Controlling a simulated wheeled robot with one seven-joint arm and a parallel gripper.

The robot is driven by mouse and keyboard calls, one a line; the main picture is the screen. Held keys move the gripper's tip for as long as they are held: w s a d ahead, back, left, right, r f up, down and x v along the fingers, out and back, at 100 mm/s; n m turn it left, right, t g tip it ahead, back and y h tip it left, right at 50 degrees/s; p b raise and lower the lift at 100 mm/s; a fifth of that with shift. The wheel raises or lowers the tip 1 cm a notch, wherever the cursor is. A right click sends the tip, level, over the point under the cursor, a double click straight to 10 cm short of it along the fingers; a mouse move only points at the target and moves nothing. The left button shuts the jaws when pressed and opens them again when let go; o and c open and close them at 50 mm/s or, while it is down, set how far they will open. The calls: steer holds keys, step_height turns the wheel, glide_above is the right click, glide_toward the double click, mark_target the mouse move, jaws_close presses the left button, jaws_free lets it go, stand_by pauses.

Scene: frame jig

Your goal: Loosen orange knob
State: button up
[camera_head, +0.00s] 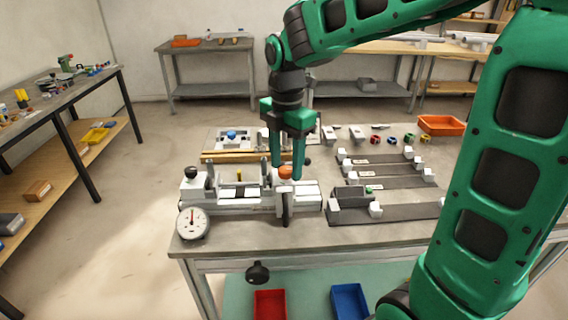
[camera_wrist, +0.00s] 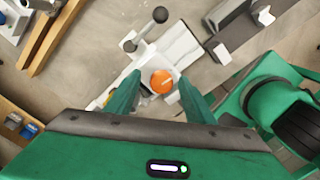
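The orange knob (camera_head: 286,173) sits on top of the white and grey frame jig (camera_head: 232,198) near the front left of the workbench. My gripper (camera_head: 284,169) points down over it. In the wrist view the knob (camera_wrist: 162,81) shows a pale mark on its round top. It lies between the two green fingertips (camera_wrist: 159,77), with a gap visible on each side. The gripper is open and holds nothing. I cannot tell exactly how high the fingertips are relative to the knob.
A round dial gauge (camera_head: 193,223) stands at the jig's front left. A black knob (camera_head: 191,173) is on the jig's left end. Grey rails with white blocks (camera_head: 375,209) lie to the right. An orange tray (camera_head: 441,125) is at the back right.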

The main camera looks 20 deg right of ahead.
mark_target(286, 168)
steer(key=shift+s+a, duration=0.1)
step_height(286, 168, up, 11)
steer(key=shift+f, duration=0.15)
stand_by(0.5)
stand_by(0.3)
